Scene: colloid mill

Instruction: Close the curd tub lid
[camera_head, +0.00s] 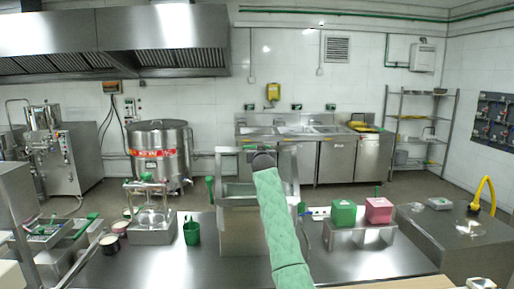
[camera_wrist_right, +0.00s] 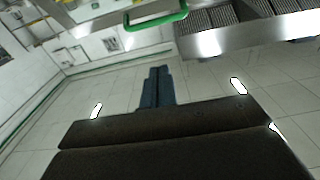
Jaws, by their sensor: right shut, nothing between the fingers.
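A steel box-like tub with a frame (camera_head: 232,200) stands at the centre of the counter in the head view. It is probably the curd tub, but I cannot make out its lid or how the lid stands. My right arm, in a green sleeve, reaches up in front of it and hides part of it. My right gripper's fingers are hidden in the head view. In the wrist view my right gripper (camera_wrist_right: 155,80) is shut and empty against pale tiles. A green loop-shaped part (camera_wrist_right: 155,20) shows beyond it at the top edge. My left gripper is not seen.
A green box (camera_head: 343,212) and a pink box (camera_head: 378,210) sit on a steel stand right of my arm. A green cup (camera_head: 191,232) and a steel device (camera_head: 152,225) stand to the left. Bare counter (camera_head: 160,266) lies at the front left.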

